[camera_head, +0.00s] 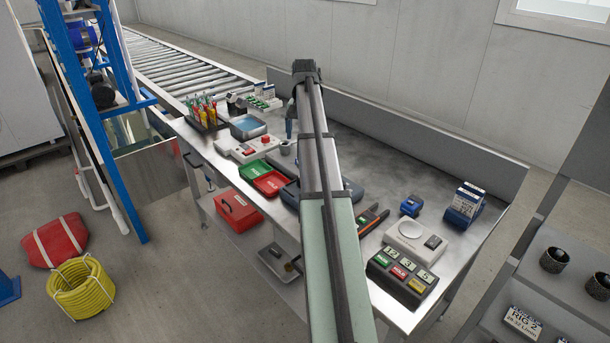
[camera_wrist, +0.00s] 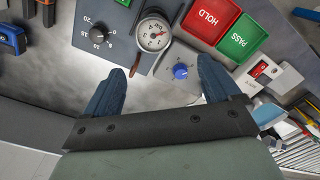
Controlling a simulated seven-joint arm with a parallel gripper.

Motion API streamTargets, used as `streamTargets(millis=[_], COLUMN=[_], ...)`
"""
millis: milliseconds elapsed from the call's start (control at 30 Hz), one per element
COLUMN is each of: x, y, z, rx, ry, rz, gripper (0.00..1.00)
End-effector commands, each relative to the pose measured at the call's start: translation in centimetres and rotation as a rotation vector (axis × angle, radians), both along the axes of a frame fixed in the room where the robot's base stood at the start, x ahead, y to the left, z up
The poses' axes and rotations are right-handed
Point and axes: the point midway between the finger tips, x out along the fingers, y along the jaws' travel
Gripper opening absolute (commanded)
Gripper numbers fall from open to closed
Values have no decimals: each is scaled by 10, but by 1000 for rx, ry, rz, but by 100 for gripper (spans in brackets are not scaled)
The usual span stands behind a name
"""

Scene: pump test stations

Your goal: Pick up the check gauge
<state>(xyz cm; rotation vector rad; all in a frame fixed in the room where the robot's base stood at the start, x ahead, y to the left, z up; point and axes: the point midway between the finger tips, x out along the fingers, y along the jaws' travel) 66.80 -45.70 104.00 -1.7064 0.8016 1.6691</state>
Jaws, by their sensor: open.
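The check gauge (camera_wrist: 152,34) looks like a small round dial with a white face, a metal rim and a red mark. The gauge is beyond the fingertips, near the middle of the gap, and appears untouched. In the head view my arm hides the gauge; one blue finger (camera_head: 290,128) shows.
Green PASS (camera_wrist: 244,38) and red HOLD (camera_wrist: 208,18) trays lie beside the panel. A switch box (camera_wrist: 265,70) with a red button stands to the right.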

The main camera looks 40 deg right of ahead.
Motion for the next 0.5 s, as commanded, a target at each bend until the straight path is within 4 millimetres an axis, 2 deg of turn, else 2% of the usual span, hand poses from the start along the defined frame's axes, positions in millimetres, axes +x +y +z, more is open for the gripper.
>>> streamTargets(millis=[67, 167, 500], x=[-7, -9, -9], y=[-2, -2, -1], z=[2, -7, -62], rx=[2, 5, 5], ry=[17, 24, 23], rz=[-5, -7, -6], gripper=[90, 90, 90])
